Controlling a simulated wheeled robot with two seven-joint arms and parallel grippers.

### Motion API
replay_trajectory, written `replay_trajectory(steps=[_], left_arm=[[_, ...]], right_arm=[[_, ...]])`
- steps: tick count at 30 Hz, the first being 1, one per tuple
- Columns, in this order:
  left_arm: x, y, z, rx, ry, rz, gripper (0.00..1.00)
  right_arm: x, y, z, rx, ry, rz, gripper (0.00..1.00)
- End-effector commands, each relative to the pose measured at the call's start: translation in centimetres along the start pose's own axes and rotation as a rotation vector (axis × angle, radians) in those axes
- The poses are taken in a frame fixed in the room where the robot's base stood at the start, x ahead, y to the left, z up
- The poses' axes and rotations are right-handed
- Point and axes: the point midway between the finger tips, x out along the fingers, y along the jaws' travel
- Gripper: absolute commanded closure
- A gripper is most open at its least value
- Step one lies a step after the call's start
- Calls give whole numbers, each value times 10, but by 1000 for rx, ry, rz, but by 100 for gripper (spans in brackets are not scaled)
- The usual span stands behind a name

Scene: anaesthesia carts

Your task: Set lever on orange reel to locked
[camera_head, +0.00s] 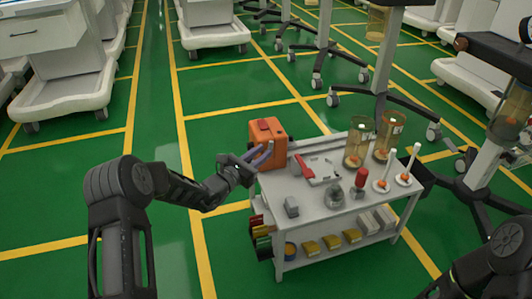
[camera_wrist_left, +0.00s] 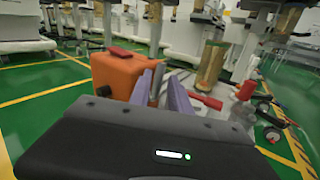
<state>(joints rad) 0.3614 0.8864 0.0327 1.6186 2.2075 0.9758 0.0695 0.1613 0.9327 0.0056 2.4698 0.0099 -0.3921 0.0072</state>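The orange reel (camera_head: 279,151) is a boxy orange case at the back left corner of the white cart. A red part (camera_head: 264,125), possibly its lever, lies on its top; its setting is too small to tell. The reel (camera_wrist_left: 112,75) and the red part (camera_wrist_left: 124,52) also show in the left wrist view. My left gripper (camera_head: 262,155) is in front of the reel; its purple fingers are apart with nothing between them. In the left wrist view the fingers (camera_wrist_left: 160,90) overlap the reel's right side; contact cannot be told. My right gripper is out of view.
The white cart (camera_head: 310,202) carries a white plate with a red handle (camera_head: 305,168), amber cylinders (camera_head: 358,142), a red-topped item (camera_head: 360,180) and white posts on discs (camera_head: 382,184). A grey block (camera_head: 291,206) sits near the front. Green floor is free left of the cart.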

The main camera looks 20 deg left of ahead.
Motion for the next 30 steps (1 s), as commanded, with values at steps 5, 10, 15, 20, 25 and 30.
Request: replay_trajectory(steps=[5, 10, 15, 20, 25, 30], left_arm=[[21, 0, -2, 1, 0, 0, 77], [26, 0, 0, -1, 1, 1, 77], [26, 0, 0, 0, 1, 1, 77], [26, 0, 0, 0, 1, 0, 90], [25, 0, 0, 0, 1, 0, 100], [25, 0, 0, 0, 1, 0, 100]], right_arm=[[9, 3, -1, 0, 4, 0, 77], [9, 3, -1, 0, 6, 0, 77], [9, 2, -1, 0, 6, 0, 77], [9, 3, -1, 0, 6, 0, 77], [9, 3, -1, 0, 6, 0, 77], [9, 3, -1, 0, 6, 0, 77]])
